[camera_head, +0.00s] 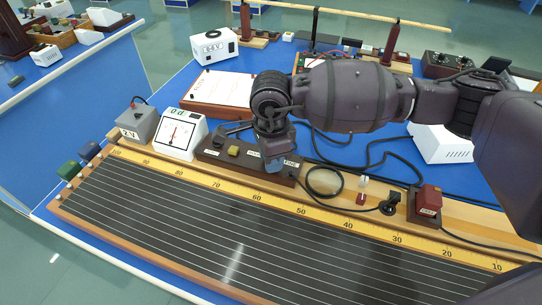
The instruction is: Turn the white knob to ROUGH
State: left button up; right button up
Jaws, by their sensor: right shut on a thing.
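A long brown control box (212,156) with small white labels stands behind the wire board. A yellow knob (233,151) sits on its left part, and a label reading FINE (291,162) is on its right part. My right gripper (272,161) points down onto the box between the yellow knob and that label. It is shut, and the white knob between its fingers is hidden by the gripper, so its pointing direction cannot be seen. The ROUGH label cannot be made out. My left gripper is out of view.
A white dial meter (183,135) and a grey 2 V box (137,122) stand left of the control box. The wire board (200,215) fills the front. Black cables (375,155), a red block (428,199) and a white vented box (442,146) lie right.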

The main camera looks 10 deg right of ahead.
jog(key=shift+r, duration=0.1)
jog(key=o, duration=0.9)
notch_tip(320, 180, up, 11)
jog(key=shift+f+p, duration=0.15)
jog(key=shift+p, duration=0.5)
